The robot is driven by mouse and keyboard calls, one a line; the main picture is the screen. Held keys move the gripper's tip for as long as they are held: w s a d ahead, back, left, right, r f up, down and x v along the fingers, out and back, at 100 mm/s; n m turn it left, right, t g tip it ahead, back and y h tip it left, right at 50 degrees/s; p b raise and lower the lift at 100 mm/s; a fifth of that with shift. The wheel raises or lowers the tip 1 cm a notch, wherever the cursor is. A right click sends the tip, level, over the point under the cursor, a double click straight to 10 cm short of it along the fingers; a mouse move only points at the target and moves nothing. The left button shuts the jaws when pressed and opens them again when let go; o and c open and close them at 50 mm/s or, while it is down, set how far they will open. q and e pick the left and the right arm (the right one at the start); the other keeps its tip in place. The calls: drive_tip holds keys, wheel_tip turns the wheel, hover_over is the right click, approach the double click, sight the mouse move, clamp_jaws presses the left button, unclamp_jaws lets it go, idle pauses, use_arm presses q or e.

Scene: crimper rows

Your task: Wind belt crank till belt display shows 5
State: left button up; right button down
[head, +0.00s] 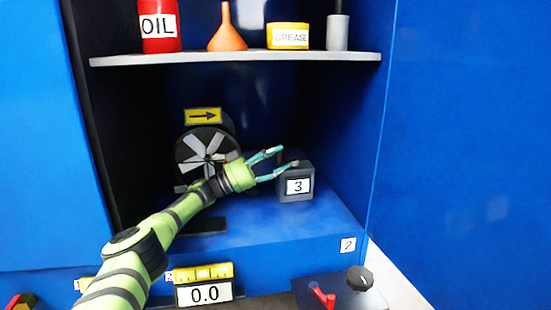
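My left gripper (287,158) reaches into the blue cabinet, its two teal fingers spread apart with nothing between them. The fingertips are close to a dark grey box (297,185) labelled 3; I cannot tell whether they touch it. A white display (204,294) below the cabinet opening reads 0.0, under a yellow gauge strip (203,272). I cannot tell for sure whether this is the belt display. A small red handle (322,296) sits on a dark panel at the bottom edge, partly cut off; it may be the crank. My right gripper is not in view.
A dark spoked wheel (205,154) stands behind my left arm, under a yellow arrow sign (203,115). The shelf (235,59) above holds an oil can, funnel, grease box and grey cylinder. A black knob (359,278) stands right of the red handle.

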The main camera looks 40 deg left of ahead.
use_arm(q)
drive_tip(key=shift+y, duration=0.3)
wheel_tip(320, 180, up, 10)
idle(0.4)
